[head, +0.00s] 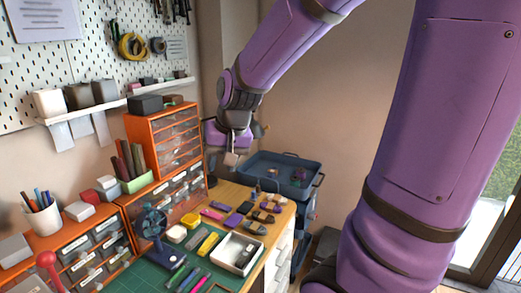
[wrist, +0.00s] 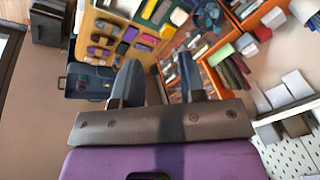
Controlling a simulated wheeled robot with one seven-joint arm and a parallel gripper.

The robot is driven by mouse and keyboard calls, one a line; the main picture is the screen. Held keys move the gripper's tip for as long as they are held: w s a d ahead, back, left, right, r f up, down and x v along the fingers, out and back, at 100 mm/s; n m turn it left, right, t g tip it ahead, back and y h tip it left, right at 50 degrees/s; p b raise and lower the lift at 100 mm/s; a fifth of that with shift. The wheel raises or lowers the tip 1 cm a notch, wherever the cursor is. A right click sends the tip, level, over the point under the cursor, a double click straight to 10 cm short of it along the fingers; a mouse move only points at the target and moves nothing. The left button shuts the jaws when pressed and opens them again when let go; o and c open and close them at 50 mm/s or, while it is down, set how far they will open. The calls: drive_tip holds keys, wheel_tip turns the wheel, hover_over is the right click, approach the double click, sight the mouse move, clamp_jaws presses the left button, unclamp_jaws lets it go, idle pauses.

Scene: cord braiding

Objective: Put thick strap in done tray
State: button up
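My gripper (head: 231,157) hangs in the air above the far end of the workbench, near the orange drawer unit. In the wrist view my gripper (wrist: 159,62) has its two dark fingers wide apart, with nothing between them. I cannot tell which is the thick strap. No done-tray label is readable.
A blue tray (head: 262,178) on a cart stands beyond the bench, with small items in it. Orange drawer units (head: 170,140) line the wall side. A small dark blue fan (head: 153,226) stands on the green mat (head: 143,275).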

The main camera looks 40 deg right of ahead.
drive_tip(key=s+a+r+n+t, duration=0.1)
drive_tip(key=s+r, duration=0.3)
drive_tip(key=s, duration=0.4)
drive_tip(key=s+a+r+n+h, duration=0.1)
drive_tip(key=s+r+n, duration=0.2)
drive_tip(key=s+r, duration=0.2)
drive_tip(key=s, duration=0.2)
drive_tip(key=shift+s+n+t, duration=0.35)
drive_tip(key=shift+n+t, duration=0.05)
drive_tip(key=shift+a, duration=0.1)
